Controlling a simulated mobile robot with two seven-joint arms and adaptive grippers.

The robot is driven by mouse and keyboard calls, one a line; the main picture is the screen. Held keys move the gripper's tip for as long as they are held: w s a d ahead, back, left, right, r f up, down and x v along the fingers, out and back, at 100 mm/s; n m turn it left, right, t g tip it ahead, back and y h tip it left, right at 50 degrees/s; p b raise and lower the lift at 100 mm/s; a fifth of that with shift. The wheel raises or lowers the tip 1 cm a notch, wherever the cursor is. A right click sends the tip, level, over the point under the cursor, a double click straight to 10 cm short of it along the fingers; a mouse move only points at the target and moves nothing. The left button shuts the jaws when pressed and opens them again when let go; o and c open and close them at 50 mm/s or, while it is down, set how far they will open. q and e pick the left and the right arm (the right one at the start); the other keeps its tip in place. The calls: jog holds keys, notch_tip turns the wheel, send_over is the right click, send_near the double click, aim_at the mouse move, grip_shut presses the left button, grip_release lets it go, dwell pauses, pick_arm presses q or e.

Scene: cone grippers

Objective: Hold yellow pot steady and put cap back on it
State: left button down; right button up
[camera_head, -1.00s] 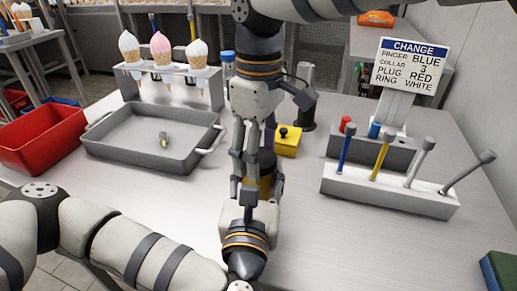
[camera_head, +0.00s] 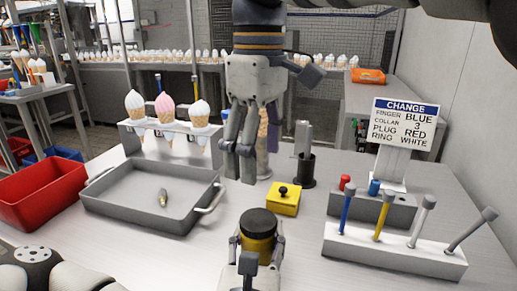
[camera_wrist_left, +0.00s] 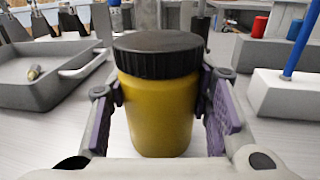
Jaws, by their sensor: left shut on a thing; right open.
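The yellow pot (camera_head: 258,245) stands upright on the table at the front middle. The black cap (camera_head: 259,222) sits level on its top; the left wrist view shows the pot (camera_wrist_left: 158,112) and the ribbed cap (camera_wrist_left: 158,55) close up. I cannot tell whether the cap is screwed tight. My left gripper (camera_head: 257,252) is shut on the pot, with a purple-padded finger on each side. My right gripper (camera_head: 240,165) hangs above and behind the pot, apart from it, open and empty.
A yellow block with a black knob (camera_head: 283,200) lies behind the pot. A grey tray (camera_head: 110,208) with a small metal piece is at left, beside a red bin (camera_head: 40,195). A white rack (camera_head: 395,252) with several coloured rods is at right. An ice-cream cone stand (camera_head: 170,128) is behind.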

jog(key=shift+r, duration=0.3)
pick_arm(q)
jog(key=c, duration=0.7)
grip_release()
jog(key=shift+c, duration=0.2)
jog(key=s, duration=0.4)
jog(key=s+a, duration=0.1)
jog(key=s, duration=0.7)
jog(key=shift+a, duration=0.2)
pick_arm(e)
jog(key=shift+s+f, duration=0.1)
jog(key=shift+f, duration=0.05)
